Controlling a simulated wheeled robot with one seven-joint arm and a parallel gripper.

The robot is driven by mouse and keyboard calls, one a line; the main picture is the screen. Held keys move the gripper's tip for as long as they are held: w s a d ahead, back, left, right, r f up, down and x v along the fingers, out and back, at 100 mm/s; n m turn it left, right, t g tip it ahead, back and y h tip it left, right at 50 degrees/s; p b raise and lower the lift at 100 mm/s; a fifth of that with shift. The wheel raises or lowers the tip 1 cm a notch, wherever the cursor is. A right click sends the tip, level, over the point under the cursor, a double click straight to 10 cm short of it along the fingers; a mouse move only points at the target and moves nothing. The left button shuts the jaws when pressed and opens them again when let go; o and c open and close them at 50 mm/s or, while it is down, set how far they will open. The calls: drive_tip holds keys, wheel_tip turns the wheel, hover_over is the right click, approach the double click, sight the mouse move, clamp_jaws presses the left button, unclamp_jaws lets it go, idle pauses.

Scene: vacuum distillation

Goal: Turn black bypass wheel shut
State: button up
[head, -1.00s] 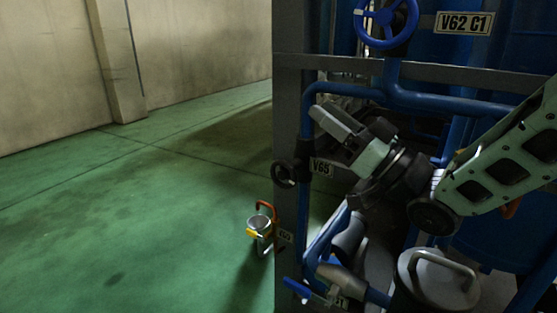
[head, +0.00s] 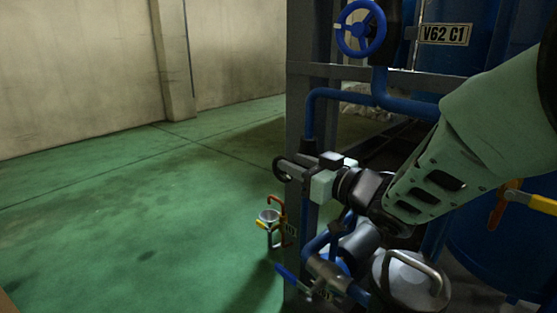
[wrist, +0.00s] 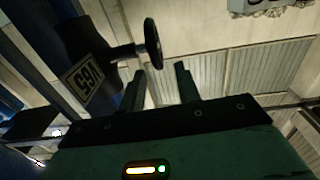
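The black bypass wheel (head: 276,168) is on the left side of the grey frame post in the head view, partly hidden behind my gripper (head: 295,170). In the wrist view the black wheel (wrist: 153,43) shows nearly edge-on, on a short stem from a dark bracket. In the wrist view the wheel lies just ahead of the fingertips, nearer the left one. I cannot tell whether they touch.
A blue wheel (head: 361,28) is above, by the V62 C1 plate (head: 445,34). Blue pipes (head: 345,95) and the grey frame (head: 299,118) surround the arm. Green floor (head: 140,215) to the left is clear.

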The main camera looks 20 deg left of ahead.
drive_tip(key=b+x, duration=0.1)
drive_tip(key=x, duration=0.5)
drive_tip(key=shift+w+a, duration=0.1)
drive_tip(key=shift+a, duration=0.05)
clamp_jaws()
